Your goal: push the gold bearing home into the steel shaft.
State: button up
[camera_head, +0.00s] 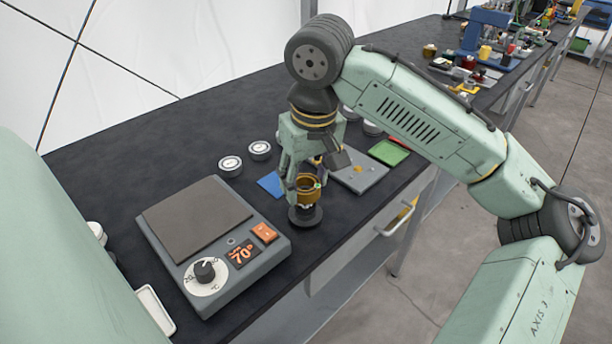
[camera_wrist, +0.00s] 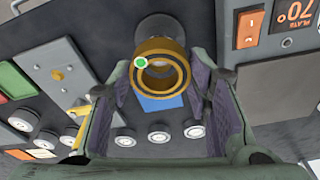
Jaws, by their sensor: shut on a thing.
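The gold bearing (camera_head: 309,189) is a short ring with a green dot, held between the fingers of my gripper (camera_head: 304,184). My gripper is shut on it, and in the wrist view the bearing (camera_wrist: 162,70) sits between the two fingertips (camera_wrist: 162,84). The steel shaft (camera_head: 305,214) stands upright on a round dark base directly below the bearing in the head view. Its round dark end also shows beyond the bearing in the wrist view (camera_wrist: 156,26). The fingers and the bearing hide the shaft's top, so I cannot tell whether the bearing touches it or surrounds it.
A hot plate (camera_head: 215,245) reading 70 stands close on the left. A blue card (camera_head: 271,184), a grey plate (camera_head: 360,174), a green pad (camera_head: 389,152) and several round white pieces lie nearby. The bench's front edge is close to the shaft; the bench's back left is clear.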

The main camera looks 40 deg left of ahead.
aim_at(311, 191)
jog(key=shift+f+b, duration=0.45)
jog(key=shift+f, duration=0.65)
jog(key=o, duration=1.3)
jog(key=shift+r, duration=0.1)
notch_tip(311, 191, up, 12)
jog(key=d, duration=0.1)
jog(key=shift+s+d, duration=0.3)
jog(key=shift+d, duration=0.05)
